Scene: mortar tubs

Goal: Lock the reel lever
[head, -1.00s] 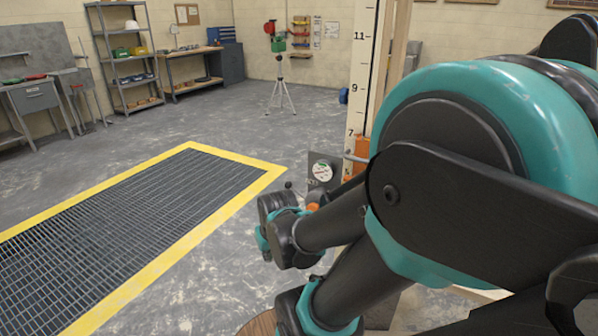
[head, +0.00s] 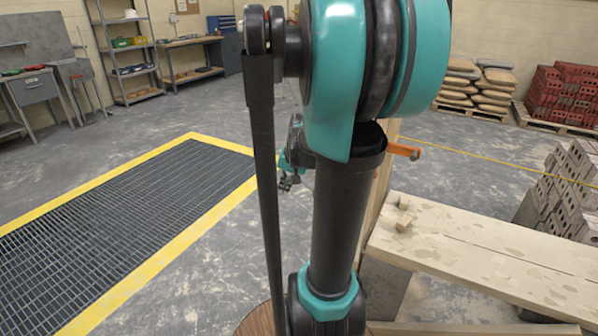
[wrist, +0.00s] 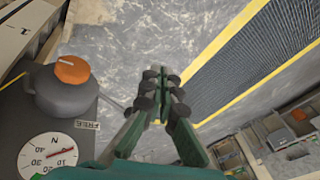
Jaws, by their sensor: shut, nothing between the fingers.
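The reel unit shows at the left of the wrist view as a dark grey rounded body (wrist: 62,92) with an orange cap (wrist: 71,69). A white dial (wrist: 47,157) with a red needle and a FREE label (wrist: 87,125) are beside it. A thin pale rod (wrist: 114,101), possibly the lever, reaches from the body toward my fingers; its far end is hard to make out. My gripper (wrist: 158,88) is shut and empty, to the right of the reel. It looks small in the head view (head: 288,183), where my arm hides the reel.
A yellow-edged floor grate (head: 130,225) lies to the left. A plank bench (head: 490,250) stands at the right, with grey blocks (head: 563,190) behind it. A yellow line (head: 470,155) runs right from an orange piece (head: 404,150). Floor between grate and bench is open.

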